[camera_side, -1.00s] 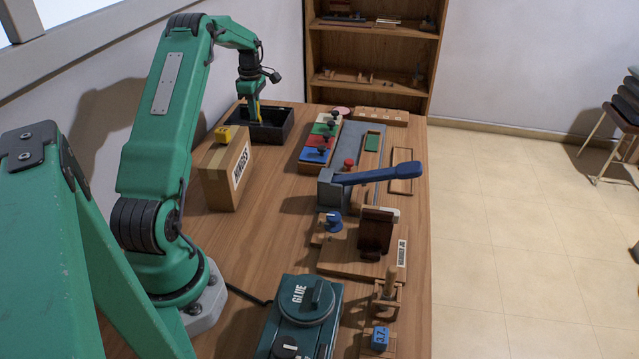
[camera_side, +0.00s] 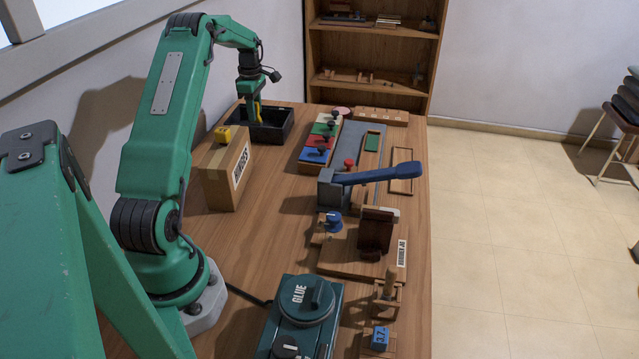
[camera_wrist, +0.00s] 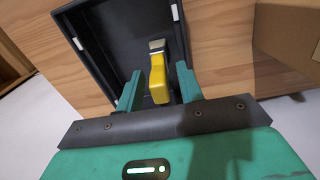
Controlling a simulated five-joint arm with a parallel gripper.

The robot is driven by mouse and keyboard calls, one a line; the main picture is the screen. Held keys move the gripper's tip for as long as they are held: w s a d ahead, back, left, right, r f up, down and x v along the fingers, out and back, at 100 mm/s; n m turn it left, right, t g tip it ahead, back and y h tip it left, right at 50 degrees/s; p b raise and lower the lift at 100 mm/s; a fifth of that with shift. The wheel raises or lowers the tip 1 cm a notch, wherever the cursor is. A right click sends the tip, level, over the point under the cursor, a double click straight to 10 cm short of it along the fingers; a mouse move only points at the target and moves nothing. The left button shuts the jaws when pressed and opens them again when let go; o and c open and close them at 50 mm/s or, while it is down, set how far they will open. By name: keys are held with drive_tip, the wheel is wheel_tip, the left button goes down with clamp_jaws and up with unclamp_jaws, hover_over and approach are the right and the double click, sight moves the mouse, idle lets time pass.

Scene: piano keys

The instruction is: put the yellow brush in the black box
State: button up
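The yellow brush (camera_wrist: 158,78) is inside the black box (camera_wrist: 90,40), with its grey end toward the box's far side in the wrist view. In the side view the brush (camera_side: 257,112) shows as a yellow strip below my gripper (camera_side: 251,98), over the black box (camera_side: 275,132). In the wrist view my gripper (camera_wrist: 159,69) is open, with one green finger on each side of the brush and a visible gap on both sides. The brush's lower end is hidden by the box wall in the side view.
Coloured keys (camera_side: 321,143) and a blue-handled lever (camera_side: 375,175) are to the right. Bare table lies between.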

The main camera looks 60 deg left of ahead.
wheel_tip(320, 180, up, 12)
drive_tip(key=shift+f, duration=0.1)
idle(0.5)
idle(0.5)
drive_tip(key=d+r+m+t, duration=0.1)
drive_tip(key=d+r+m, duration=0.3)
drive_tip(key=d, duration=0.5)
drive_tip(key=d+r+m+t+y, duration=0.1)
drive_tip(key=d+r+m, duration=0.35)
drive_tip(key=d, duration=0.45)
drive_tip(key=d+r+m+t, duration=0.1)
drive_tip(key=d+r+m, duration=0.3)
drive_tip(key=d, duration=0.6)
drive_tip(key=s+d+f+m+t+h, duration=0.1)
drive_tip(key=s+d+f+m, duration=0.5)
drive_tip(key=s+d+m, duration=0.8)
drive_tip(key=s+d+t, duration=0.1)
drive_tip(key=d, duration=0.3)
drive_tip(key=shift+s+d+f+t, duration=0.15)
drive_tip(key=shift+s+f+t, duration=0.05)
drive_tip(key=shift+t, duration=0.1)
